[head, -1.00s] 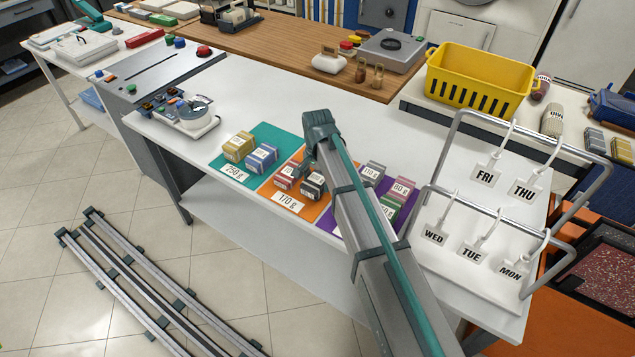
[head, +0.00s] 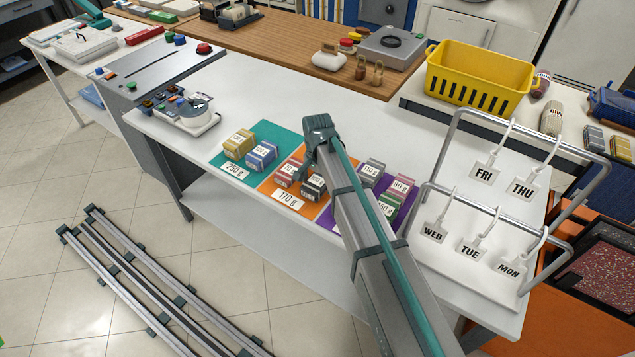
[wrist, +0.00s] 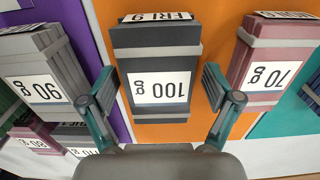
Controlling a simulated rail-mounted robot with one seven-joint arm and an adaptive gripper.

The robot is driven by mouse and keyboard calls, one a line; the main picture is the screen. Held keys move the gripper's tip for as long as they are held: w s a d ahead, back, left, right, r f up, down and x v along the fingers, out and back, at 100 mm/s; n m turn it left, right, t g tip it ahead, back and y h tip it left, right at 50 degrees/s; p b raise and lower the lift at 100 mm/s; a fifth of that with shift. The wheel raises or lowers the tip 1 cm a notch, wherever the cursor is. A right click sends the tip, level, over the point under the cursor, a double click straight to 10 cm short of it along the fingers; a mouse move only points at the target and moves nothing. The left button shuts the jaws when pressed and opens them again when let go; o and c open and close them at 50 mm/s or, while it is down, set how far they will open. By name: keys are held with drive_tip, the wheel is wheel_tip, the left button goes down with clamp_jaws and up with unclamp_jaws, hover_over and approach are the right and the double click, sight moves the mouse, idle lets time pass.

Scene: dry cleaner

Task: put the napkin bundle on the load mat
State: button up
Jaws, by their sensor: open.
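Several banded napkin bundles lie on coloured mats on the white table. A dark grey bundle (wrist: 154,65) labelled 100 g, with a "FRI 9" tag, is on the orange mat (wrist: 185,133). It also shows in the head view (head: 314,188). My gripper (wrist: 158,85) is open, with one finger on each side of the dark bundle in the wrist view; I cannot tell whether they touch it. A pink 70 g bundle (wrist: 268,60) is to the right and a grey 90 g bundle (wrist: 42,62) to the left. I cannot tell which mat is the load mat.
The teal mat (head: 229,172) is marked 250 g and holds yellow and blue bundles; the purple mat (head: 327,218) holds several more. A rack with day tags (head: 484,174) stands at right. A yellow basket (head: 477,80) is behind.

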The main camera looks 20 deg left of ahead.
sight(318, 180)
wheel_tip(318, 180, up, 12)
drive_tip(key=b, duration=0.2)
drive_tip(key=shift+r+b, duration=0.15)
drive_tip(key=shift+b, duration=0.25)
idle(0.5)
